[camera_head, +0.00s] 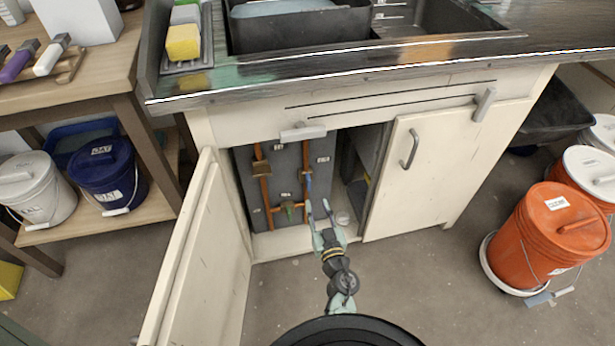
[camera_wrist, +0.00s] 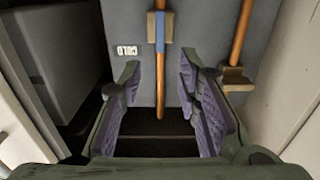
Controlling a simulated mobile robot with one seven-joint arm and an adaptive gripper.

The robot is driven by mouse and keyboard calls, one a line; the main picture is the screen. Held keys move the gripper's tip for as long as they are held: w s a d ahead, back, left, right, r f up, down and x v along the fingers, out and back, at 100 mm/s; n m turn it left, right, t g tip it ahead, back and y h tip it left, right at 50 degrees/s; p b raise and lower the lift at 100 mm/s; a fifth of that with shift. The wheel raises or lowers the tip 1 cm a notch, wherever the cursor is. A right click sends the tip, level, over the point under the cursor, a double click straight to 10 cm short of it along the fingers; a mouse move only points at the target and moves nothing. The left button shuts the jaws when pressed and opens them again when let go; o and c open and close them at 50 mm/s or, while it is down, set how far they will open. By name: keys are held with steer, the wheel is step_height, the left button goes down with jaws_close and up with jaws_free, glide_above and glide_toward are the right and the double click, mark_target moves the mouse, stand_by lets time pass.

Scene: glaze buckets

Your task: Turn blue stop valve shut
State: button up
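The blue stop valve (camera_head: 308,181) is on the right copper pipe inside the open sink cabinet, small in the head view. In the wrist view the blue handle (camera_wrist: 159,33) lies lengthwise along the copper pipe, by a brown fitting. My gripper (camera_head: 319,206) reaches into the cabinet opening, just below and right of the valve. In the wrist view my gripper (camera_wrist: 163,75) is open and empty, one finger on each side of the pipe's line. The handle shows beyond the fingertips and appears apart from them.
A COLD label (camera_wrist: 127,50) is beside the valve. Another copper pipe (camera_head: 265,190) with a brown fitting runs at left, and a green handle (camera_head: 290,207) sits low between the pipes. The open cabinet door (camera_head: 200,255) stands left; the closed door (camera_head: 440,165) bounds the right.

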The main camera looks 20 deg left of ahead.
mark_target(310, 182)
steer(key=b+x, duration=0.1)
steer(key=x, duration=0.9)
steer(key=shift+a+r, duration=0.1)
steer(key=shift+r, duration=0.1)
jaws_close()
